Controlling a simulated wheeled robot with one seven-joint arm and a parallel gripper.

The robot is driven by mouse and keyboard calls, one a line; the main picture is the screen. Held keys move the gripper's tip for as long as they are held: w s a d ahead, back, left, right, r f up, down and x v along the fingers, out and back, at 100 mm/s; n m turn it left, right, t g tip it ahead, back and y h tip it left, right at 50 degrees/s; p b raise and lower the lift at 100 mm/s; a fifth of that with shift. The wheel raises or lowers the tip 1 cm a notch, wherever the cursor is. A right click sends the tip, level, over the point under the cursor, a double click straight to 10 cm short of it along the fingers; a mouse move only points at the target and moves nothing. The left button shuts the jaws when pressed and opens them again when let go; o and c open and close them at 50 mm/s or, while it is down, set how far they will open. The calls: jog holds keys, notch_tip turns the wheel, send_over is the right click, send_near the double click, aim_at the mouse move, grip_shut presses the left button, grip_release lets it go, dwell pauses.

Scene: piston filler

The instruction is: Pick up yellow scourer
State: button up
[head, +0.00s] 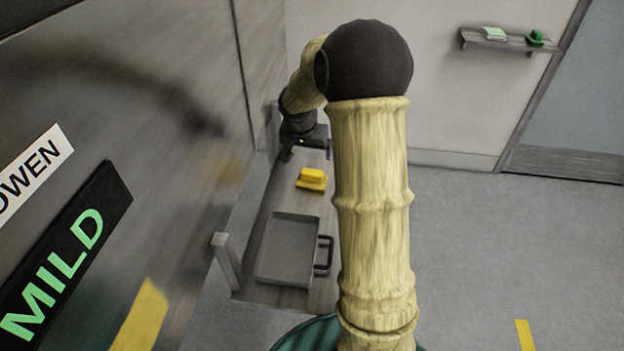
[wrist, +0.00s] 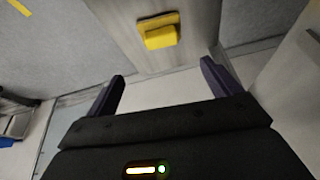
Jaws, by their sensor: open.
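The yellow scourer (head: 312,176) lies on a narrow grey bench (head: 284,192), beyond a grey tray. It looks like a yellow block on a flatter, darker yellow base. In the wrist view the scourer (wrist: 160,35) is at the top centre, ahead of my fingers and apart from them. My gripper (wrist: 165,88) is open and empty, its two dark fingers spread wide. In the head view my gripper (head: 318,145) is at the far end of the bench, behind the scourer, partly hidden by my arm.
The grey tray (head: 287,250) with a black handle (head: 324,256) lies on the bench's near part. A dark panel marked MILD (head: 66,255) stands close on the left. A wall shelf (head: 508,41) holds small green things at upper right.

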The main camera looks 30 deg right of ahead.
send_near(312, 172)
jog(key=x, duration=0.5)
jog(key=shift+f, duration=0.1)
jog(key=shift+d+f, duration=0.1)
jog(key=shift+p+x, duration=0.7)
jog(key=shift+x, duration=1.85)
jog(key=shift+w, duration=0.1)
jog(key=c, duration=0.6)
